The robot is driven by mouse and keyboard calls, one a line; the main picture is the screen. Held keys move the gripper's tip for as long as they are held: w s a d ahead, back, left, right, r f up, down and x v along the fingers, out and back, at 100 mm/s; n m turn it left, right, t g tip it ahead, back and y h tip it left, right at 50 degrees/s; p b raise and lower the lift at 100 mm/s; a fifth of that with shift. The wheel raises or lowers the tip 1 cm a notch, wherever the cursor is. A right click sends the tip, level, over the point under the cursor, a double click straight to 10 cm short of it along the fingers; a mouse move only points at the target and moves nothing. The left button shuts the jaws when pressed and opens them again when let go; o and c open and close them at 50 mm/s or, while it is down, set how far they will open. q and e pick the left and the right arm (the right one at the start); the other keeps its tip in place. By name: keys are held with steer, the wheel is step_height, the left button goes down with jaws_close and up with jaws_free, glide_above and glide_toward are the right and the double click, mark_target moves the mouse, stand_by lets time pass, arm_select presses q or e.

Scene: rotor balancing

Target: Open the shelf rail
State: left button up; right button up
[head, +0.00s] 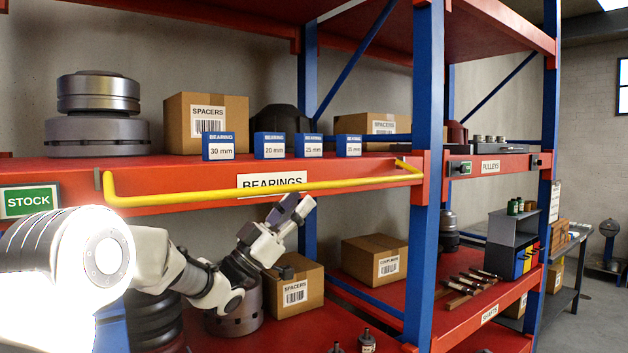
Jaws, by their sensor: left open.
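The yellow shelf rail (262,189) runs across the front of the red shelf beam marked BEARINGS. It spans from a bracket at the left to the blue upright at the right and sits in front of the bearing boxes. My left gripper (291,209) is open and empty, just below the middle of the rail and pointing up and to the right. A small gap seems to lie between its fingertips and the rail; I cannot tell the depth between them. My right gripper is not in view.
Several blue bearing boxes (270,146) stand behind the rail on the upper shelf. A blue upright (426,120) is to the right.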

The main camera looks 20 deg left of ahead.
mark_target(315, 186)
arm_select(q)
steer(key=p+x, duration=0.2)
steer(key=x, duration=0.3)
steer(key=shift+w+d+f, duration=0.1)
steer(key=shift+w+d, duration=0.05)
steer(key=shift+w, duration=0.05)
steer(key=shift+d, duration=0.1)
steer(key=shift+s, duration=0.15)
jaws_close()
